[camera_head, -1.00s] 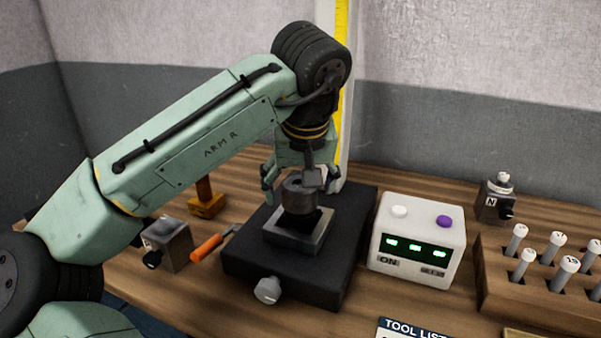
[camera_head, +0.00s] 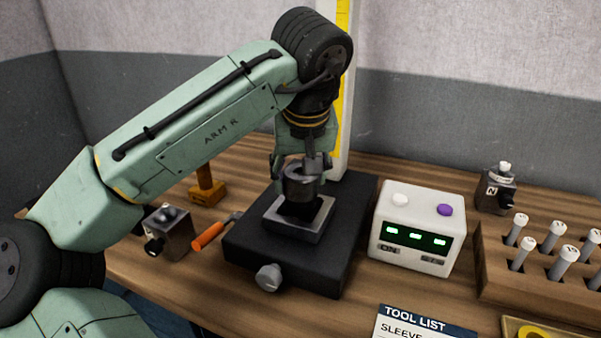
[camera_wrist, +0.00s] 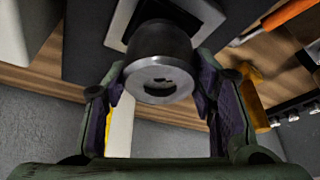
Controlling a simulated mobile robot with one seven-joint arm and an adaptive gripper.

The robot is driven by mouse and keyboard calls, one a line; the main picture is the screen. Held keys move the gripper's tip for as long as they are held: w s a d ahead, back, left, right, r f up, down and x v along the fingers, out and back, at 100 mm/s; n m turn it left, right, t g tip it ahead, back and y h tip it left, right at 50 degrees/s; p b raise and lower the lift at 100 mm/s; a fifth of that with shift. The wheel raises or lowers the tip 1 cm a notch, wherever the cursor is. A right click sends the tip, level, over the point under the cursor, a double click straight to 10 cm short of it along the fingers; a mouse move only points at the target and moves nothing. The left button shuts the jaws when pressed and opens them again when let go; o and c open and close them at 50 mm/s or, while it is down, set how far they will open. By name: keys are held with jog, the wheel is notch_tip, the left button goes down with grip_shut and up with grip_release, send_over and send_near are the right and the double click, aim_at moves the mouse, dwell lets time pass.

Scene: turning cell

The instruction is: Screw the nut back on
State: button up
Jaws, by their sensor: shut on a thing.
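The nut (camera_head: 300,186) is a grey metal round piece with a hollow in its face. My gripper (camera_head: 297,170) comes from above and is shut on it, with one finger on each side. In the wrist view the nut (camera_wrist: 158,82) shows end-on between the two purple-padded fingers of my gripper (camera_wrist: 158,92). The nut is over a pale square block (camera_head: 300,228) on a dark plate. Its lower end meets a dark area there, and I cannot tell how it is seated or whether threads engage.
The dark base (camera_head: 255,256) has a grey knob (camera_head: 269,278) in front. A white box (camera_head: 417,232) with green displays stands close on the right. An orange-handled tool (camera_head: 208,236) and a metal block (camera_head: 170,232) lie left. A wooden rack (camera_head: 490,280) of pegs is at far right.

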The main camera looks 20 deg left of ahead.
jog(key=shift+c, duration=0.6)
jog(key=m+p, duration=0.1)
jog(key=m+h+p, duration=0.1)
jog(key=m, duration=0.1)
jog(key=shift+r+h, duration=0.2)
jog(key=shift+h, duration=0.1)
jog(key=m+h+p, duration=0.1)
jog(key=m, duration=0.1)
jog(key=m+p, duration=0.1)
jog(key=m, duration=0.2)
jog(key=shift+m+h, duration=0.3)
jog(key=shift+h, duration=0.1)
jog(key=shift+f+m, duration=0.15)
jog(key=shift+m, duration=0.15)
jog(key=m+h, duration=0.1)
jog(key=m, duration=0.3)
jog(key=shift+h, duration=0.3)
jog(key=m+g, duration=0.1)
jog(key=m, duration=0.1)
jog(key=m+h, duration=0.1)
jog(key=m, duration=0.1)
jog(key=shift+m+g, duration=0.4)
